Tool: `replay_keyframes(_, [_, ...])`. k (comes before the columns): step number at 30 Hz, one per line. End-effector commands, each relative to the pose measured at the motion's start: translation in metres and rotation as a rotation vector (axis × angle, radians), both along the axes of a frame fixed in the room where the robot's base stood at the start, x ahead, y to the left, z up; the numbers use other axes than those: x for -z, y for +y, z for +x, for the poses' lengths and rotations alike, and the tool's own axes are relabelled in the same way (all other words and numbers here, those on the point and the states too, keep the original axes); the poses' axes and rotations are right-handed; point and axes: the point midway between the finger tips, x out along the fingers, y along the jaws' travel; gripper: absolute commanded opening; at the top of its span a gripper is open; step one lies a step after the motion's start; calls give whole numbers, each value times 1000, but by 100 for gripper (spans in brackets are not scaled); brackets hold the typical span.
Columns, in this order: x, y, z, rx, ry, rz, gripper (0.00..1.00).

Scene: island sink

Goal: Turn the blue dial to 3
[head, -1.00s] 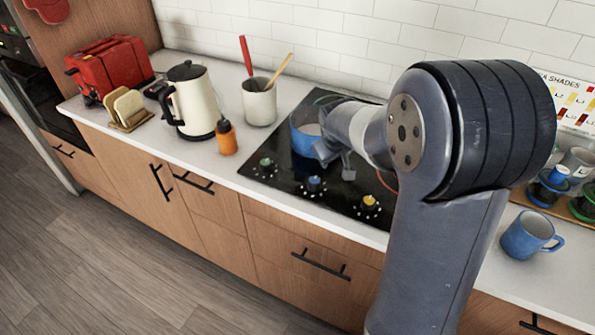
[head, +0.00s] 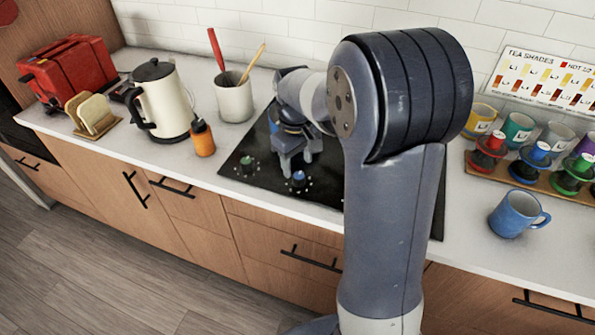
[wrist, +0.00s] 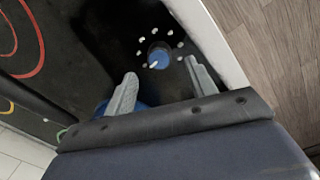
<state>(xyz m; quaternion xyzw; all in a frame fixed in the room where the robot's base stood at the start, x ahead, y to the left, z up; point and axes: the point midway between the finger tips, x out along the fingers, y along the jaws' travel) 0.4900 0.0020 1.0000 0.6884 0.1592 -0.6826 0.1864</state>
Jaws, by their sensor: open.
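The blue dial (head: 298,178) is on the front part of the black cooktop (head: 237,165). In the wrist view the blue dial (wrist: 160,55) has a white pointer mark toward its lower left and a ring of white marks around it; the numbers are too small to read. My gripper (head: 297,166) is open just behind and above the dial. In the wrist view my gripper (wrist: 160,71) has its two fingers apart with the dial ahead between their tips, not gripped.
A green dial (head: 246,166) is left of the blue one; the yellow dial is hidden by my arm. An orange bottle (head: 203,140), cream kettle (head: 168,105) and blue mug (head: 513,214) stand on the counter.

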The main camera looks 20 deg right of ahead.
Motion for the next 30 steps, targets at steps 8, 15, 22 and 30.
replay_keyframes(8, [39,-2,1,1,1,0,53])
replay_keyframes(15, [46,-2,1,1,-1,0,53])
replay_keyframes(22, [46,-2,1,1,-1,0,47])
replay_keyframes(30, [46,-2,1,1,-1,0,25])
